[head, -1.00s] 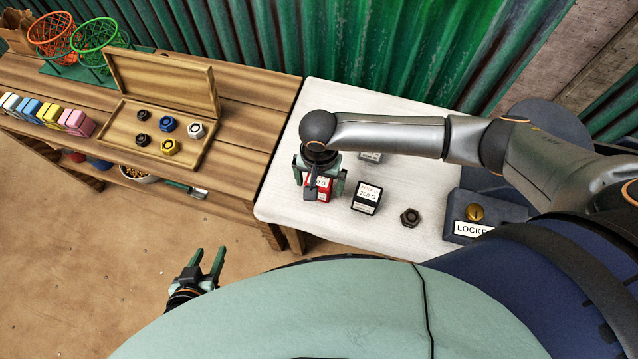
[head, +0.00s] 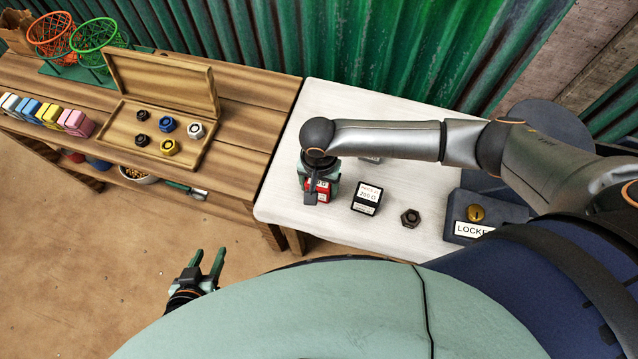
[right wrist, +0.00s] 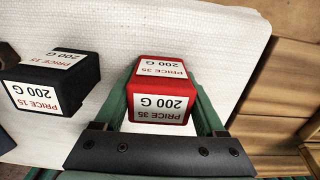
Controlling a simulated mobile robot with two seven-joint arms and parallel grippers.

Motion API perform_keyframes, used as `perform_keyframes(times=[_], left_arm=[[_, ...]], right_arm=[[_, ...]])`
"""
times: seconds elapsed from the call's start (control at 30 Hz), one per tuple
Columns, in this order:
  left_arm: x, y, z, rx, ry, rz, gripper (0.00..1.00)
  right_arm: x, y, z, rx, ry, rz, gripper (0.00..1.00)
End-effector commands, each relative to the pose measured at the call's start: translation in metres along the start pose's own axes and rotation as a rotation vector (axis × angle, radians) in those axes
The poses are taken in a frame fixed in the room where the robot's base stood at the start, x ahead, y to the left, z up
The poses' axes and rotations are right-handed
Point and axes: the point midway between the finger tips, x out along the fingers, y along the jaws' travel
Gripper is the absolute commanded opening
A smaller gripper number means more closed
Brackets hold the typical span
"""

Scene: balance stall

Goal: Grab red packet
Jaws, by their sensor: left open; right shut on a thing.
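The red packet (head: 321,189) stands on the white table (head: 285,205) near its left part. It has white labels reading "PRICE 35" and "200 G", as the right wrist view shows on the packet (right wrist: 161,92). My right gripper (head: 319,186) is shut on it, with green fingers against its two sides in the right wrist view (right wrist: 163,108). I cannot tell whether the packet is lifted off the table. My left gripper (head: 208,268) is open and empty, low at the left over the floor.
A black packet (head: 367,198) marked 200 G stands to the right of the red one, with a dark hex nut (head: 410,218) beyond it. Another packet (head: 371,160) is partly hidden behind my right arm. A locked grey box (head: 480,222) stands further right. A wooden workbench (head: 245,130) adjoins at left.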

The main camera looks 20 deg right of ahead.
Motion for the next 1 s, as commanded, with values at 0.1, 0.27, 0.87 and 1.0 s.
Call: perform_keyframes(times=[0.1,0.27,0.87,1.0], left_arm=[[0.000,0.000,0.000,0.000,0.000,0.000,0.50],[0.000,0.000,0.000,0.000,0.000,0.000,0.50],[-0.017,0.001,-0.018,0.000,0.000,0.000,0.50],[-0.024,0.002,-0.026,0.000,0.001,0.000,0.50]], right_arm=[[0.000,0.000,0.000,0.000,0.000,0.000,0.22],[0.000,0.000,0.000,0.001,0.000,0.001,0.04],[-0.018,0.000,0.000,0.002,-0.001,0.000,0.04],[-0.039,0.001,0.004,-0.001,-0.003,-0.003,0.04]])
